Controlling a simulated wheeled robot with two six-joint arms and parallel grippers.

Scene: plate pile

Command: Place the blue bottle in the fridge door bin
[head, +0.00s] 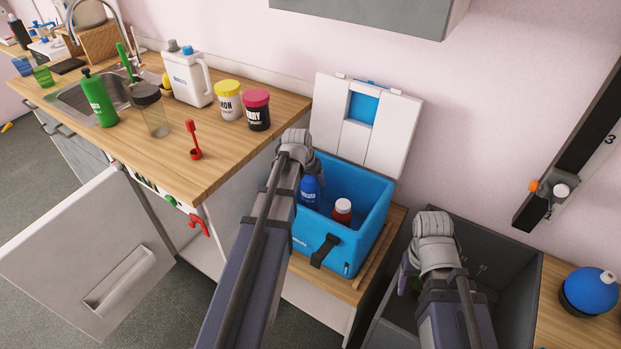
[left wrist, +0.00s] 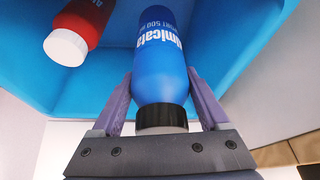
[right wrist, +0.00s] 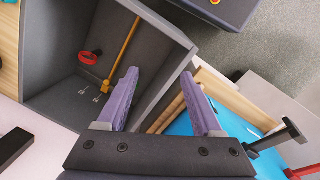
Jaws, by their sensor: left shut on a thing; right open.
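The blue bottle (head: 311,190) with a dark cap stands inside the blue cooler box (head: 372,215). In the left wrist view, my left gripper (left wrist: 160,88) is shut around the blue bottle (left wrist: 160,55) at its cap end. In the head view my left arm hides the fingers. The pale open door (head: 70,255) hangs below the counter at left. A long moulded shape (head: 118,280) on it looks like a bin or handle; I cannot tell which. My right gripper (right wrist: 160,80) is open and empty, above the dark grey bin (head: 510,265).
A red bottle (head: 342,210) with a white cap is beside the blue one. The cooler's white lid (head: 365,125) stands open behind. The wooden counter (head: 220,165) holds a white jug (head: 188,78), jars and other items. A blue ball-shaped object (head: 588,290) sits at right.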

